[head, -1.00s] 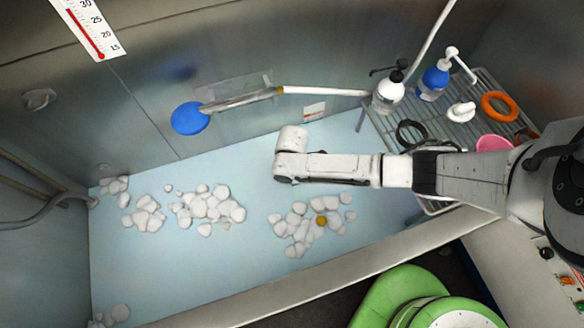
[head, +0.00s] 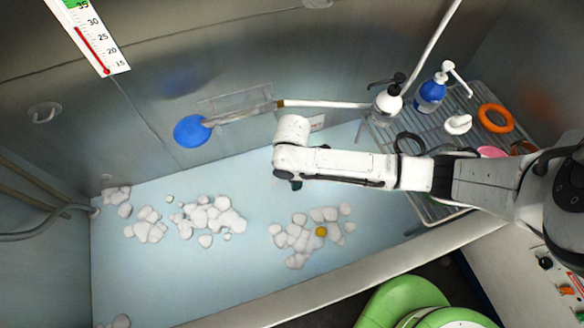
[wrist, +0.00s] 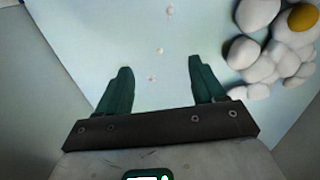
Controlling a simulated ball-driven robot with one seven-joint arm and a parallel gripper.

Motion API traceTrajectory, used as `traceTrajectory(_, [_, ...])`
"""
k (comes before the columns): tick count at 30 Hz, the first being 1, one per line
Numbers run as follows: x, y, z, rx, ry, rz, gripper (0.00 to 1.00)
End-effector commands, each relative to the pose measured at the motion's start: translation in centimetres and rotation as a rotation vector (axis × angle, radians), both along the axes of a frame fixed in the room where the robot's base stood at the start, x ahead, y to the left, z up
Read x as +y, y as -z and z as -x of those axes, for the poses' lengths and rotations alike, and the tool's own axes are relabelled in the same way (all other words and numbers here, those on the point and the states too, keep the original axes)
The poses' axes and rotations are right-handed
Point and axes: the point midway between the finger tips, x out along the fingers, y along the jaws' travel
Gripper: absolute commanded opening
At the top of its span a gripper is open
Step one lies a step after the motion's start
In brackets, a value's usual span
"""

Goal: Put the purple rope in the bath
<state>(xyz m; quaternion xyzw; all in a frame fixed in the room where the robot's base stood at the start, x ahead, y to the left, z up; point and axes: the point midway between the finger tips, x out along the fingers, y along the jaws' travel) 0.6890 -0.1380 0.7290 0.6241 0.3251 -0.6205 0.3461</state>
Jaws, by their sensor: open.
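The bath (head: 245,275) is the light blue basin below the metal walls, with white foam clumps on its floor. Its floor also fills much of the wrist view (wrist: 130,30). My gripper (wrist: 159,65) is open over the bath, with its two dark green fingers apart and nothing between them. In the head view only a dark green bit of my gripper (head: 296,184) shows under the wrist. I see no purple rope in either current view.
A wire rack (head: 445,125) at the right holds a white bottle (head: 387,104), a blue bottle (head: 431,93), an orange ring (head: 496,118) and a dark ring (head: 409,143). A yellow ball (head: 321,232) sits among foam. A green stool (head: 405,300) stands outside the bath.

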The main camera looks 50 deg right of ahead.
Motion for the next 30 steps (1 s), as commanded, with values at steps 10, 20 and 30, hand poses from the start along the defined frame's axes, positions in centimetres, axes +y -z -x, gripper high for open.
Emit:
traceTrajectory(10, [0.0, -2.7, 0.0, 0.000, 0.001, 0.000, 0.68])
traceTrajectory(20, [0.0, -2.7, 0.0, 0.000, 0.001, 0.000, 0.68])
traceTrajectory(30, [-0.4, -3.4, -0.1, -0.017, 0.006, 0.001, 0.68])
